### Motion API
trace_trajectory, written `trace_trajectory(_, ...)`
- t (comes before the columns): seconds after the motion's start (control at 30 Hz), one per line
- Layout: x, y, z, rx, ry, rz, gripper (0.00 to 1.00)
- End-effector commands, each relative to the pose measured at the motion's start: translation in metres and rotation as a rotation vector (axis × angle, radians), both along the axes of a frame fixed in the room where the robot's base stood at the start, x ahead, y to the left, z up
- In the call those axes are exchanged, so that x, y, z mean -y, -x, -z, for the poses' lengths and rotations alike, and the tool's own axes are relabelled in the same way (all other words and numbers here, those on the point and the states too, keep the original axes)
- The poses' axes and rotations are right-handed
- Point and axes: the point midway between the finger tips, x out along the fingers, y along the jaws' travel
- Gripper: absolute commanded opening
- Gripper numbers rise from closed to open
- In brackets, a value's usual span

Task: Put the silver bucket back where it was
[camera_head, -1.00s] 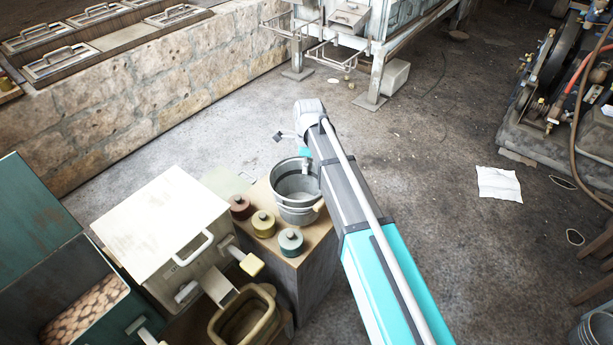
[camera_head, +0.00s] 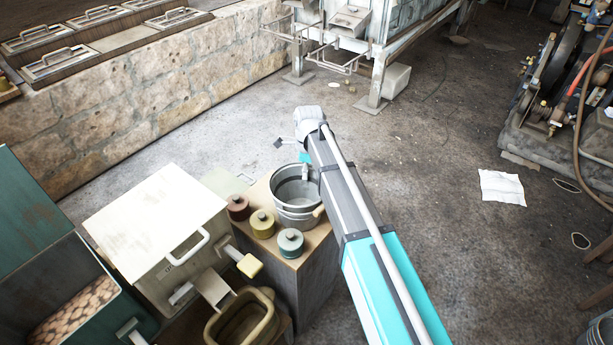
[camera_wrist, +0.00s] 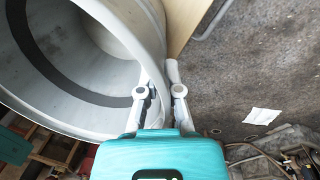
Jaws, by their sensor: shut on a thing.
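The silver bucket (camera_head: 296,204) is upright at the back right of a wooden-topped stand (camera_head: 315,241) in the head view. It is on the stand's top or just above it; I cannot tell which. My gripper (camera_head: 304,168) is at the bucket's far rim, partly hidden by my arm. In the wrist view the bucket (camera_wrist: 85,115) fills the upper left, its inside empty. The two fingers of my gripper (camera_wrist: 161,82) are shut on its rim.
A white lidded bin (camera_head: 155,222) stands left of the stand. The concrete floor behind is open.

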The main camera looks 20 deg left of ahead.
Motion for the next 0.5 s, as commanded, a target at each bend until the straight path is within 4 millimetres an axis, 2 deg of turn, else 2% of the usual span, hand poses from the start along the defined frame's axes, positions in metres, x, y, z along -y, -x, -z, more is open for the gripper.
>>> trace_trajectory(0.43, 0.0005, -0.0002, 0.0036, -0.001, 0.000, 0.001, 0.00)
trace_trajectory(0.5, 0.0006, -0.0003, 0.0027, 0.000, 0.000, 0.001, 0.17)
